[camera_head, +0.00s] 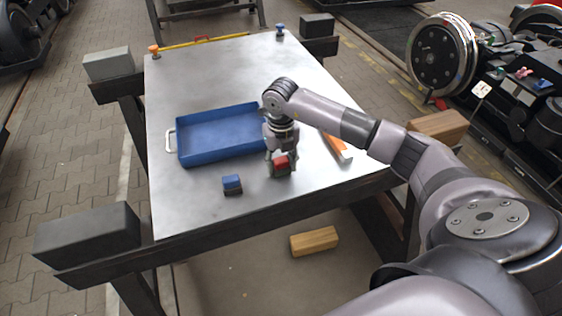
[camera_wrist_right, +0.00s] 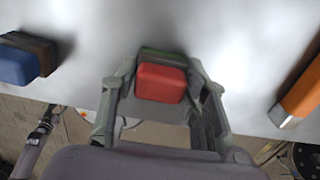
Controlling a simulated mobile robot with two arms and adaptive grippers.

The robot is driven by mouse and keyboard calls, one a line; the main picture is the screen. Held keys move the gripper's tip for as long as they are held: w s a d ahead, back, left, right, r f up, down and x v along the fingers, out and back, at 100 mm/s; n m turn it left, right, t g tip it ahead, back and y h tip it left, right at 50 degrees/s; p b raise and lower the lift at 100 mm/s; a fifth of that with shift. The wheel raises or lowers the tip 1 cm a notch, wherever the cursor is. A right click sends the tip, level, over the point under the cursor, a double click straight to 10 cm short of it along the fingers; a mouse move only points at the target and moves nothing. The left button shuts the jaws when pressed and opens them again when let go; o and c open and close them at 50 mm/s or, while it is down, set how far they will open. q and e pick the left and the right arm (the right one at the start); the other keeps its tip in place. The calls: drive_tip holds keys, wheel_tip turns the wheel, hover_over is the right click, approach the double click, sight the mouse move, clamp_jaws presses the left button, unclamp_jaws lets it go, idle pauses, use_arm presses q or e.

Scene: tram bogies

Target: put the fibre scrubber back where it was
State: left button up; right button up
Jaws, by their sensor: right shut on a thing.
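My right gripper (camera_head: 280,172) is over the front part of the metal table, just right of the blue tray's near corner. It is shut on a red-topped block with a green underside, which looks like the fibre scrubber (camera_head: 282,163). In the right wrist view the scrubber (camera_wrist_right: 161,82) sits between the two fingers (camera_wrist_right: 162,100). Whether it touches the tabletop or hangs just above it, I cannot tell. A similar blue-topped block with a dark brown underside (camera_head: 232,184) lies to the left, apart from the gripper. My left gripper is not in view.
The blue tray (camera_head: 182,158) with a white handle looks empty. An orange tool (camera_head: 335,146) lies right of my gripper, partly behind my arm. A yellow strip and clamps are at the table's far edge. The tabletop (camera_head: 190,215) is bare at front left.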

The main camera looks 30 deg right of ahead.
sight(281, 159)
drive_tip(key=o, duration=1)
drive_tip(key=shift+f, duration=0.1)
drive_tip(key=shift+r, duration=0.3)
wheel_tip(281, 159, up, 12)
drive_tip(key=b, duration=0.1)
drive_tip(key=shift+f, duration=0.15)
